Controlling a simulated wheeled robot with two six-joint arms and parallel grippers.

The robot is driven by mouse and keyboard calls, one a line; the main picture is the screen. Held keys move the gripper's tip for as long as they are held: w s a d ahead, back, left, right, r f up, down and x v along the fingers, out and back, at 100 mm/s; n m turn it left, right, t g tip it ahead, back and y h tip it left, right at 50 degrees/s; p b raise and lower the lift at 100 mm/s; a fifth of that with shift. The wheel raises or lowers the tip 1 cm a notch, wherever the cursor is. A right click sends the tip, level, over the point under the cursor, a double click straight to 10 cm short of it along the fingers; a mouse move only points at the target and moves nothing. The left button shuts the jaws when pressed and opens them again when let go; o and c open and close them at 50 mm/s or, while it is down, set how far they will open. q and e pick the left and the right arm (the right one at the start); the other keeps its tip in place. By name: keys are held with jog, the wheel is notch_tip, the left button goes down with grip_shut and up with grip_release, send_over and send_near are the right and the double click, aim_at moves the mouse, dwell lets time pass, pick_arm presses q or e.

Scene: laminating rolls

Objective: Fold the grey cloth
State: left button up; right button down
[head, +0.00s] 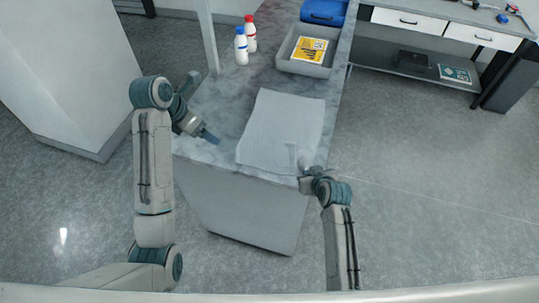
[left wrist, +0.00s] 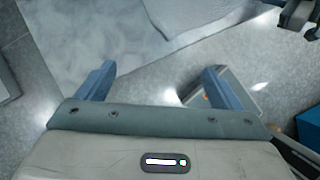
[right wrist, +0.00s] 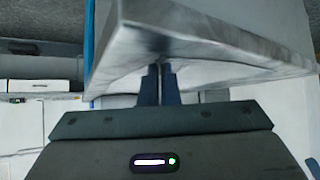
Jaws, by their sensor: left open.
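The grey cloth (head: 282,125) lies spread flat on the marbled table, its near edge close to the table's front edge. A corner of it shows at the top of the left wrist view (left wrist: 185,12). My left gripper (head: 211,137) is open and empty over the table, left of the cloth; its spread fingers (left wrist: 158,85) show in the left wrist view. My right gripper (head: 303,163) is at the cloth's near right corner. In the right wrist view its fingers (right wrist: 160,75) are close together at the table edge; whether cloth is between the tips is hidden.
Two bottles, one with a blue cap (head: 241,47) and one with a red cap (head: 250,34), stand on the table's far left. A grey tray (head: 308,69) with a yellow item lies behind the cloth. A blue case (head: 324,11) is farther back. The table (head: 228,95) left of the cloth is bare.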

dwell(0.3)
jog(key=shift+c, duration=1.4)
grip_release()
jog(key=shift+s+d+r+g, duration=0.15)
jog(key=shift+r+g, duration=0.15)
jog(key=shift+r, duration=0.2)
jog(key=shift+s+a+r+g, duration=0.15)
jog(key=shift+r+g, duration=0.15)
jog(key=shift+r, duration=0.15)
jog(key=shift+s+d+r+g+h, duration=0.15)
jog(key=shift+s+r+g+h, duration=0.25)
jog(key=shift+r+g, duration=0.45)
jog(key=shift+s+d+r+g+h, duration=0.2)
jog(key=shift+s+r+g, duration=0.3)
jog(key=shift+r+g, duration=0.35)
jog(key=shift+r, duration=0.15)
jog(key=shift+a, duration=0.15)
